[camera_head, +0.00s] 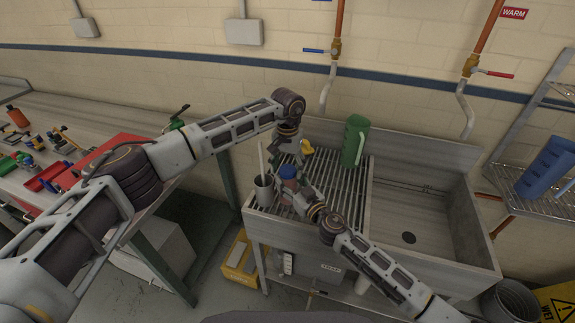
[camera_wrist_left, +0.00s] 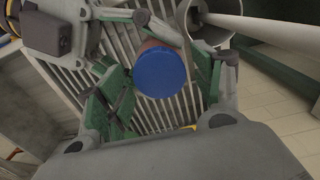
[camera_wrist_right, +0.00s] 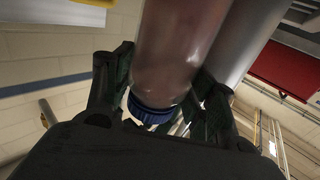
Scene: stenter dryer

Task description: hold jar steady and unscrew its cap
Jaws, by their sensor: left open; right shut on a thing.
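The jar has a blue cap (camera_head: 288,172) and stands over the slatted drainboard at the sink's left end. In the right wrist view the reddish-brown, see-through jar body (camera_wrist_right: 178,50) is between the fingers of my right gripper (camera_wrist_right: 165,95), which is shut on it. The ribbed cap edge (camera_wrist_right: 152,112) shows there too. My left gripper (camera_wrist_left: 155,85) is open above the jar. In the left wrist view the round cap (camera_wrist_left: 160,73) lies between its spread fingers, and I see no clear contact. In the head view my right gripper partly hides the jar body.
A grey metal cup with a rod (camera_head: 263,188) stands close left of the jar. A green jug (camera_head: 355,140) and a yellow duck (camera_head: 307,147) are behind on the slatted drainboard (camera_head: 335,195). The sink basin (camera_head: 420,215) to the right is empty.

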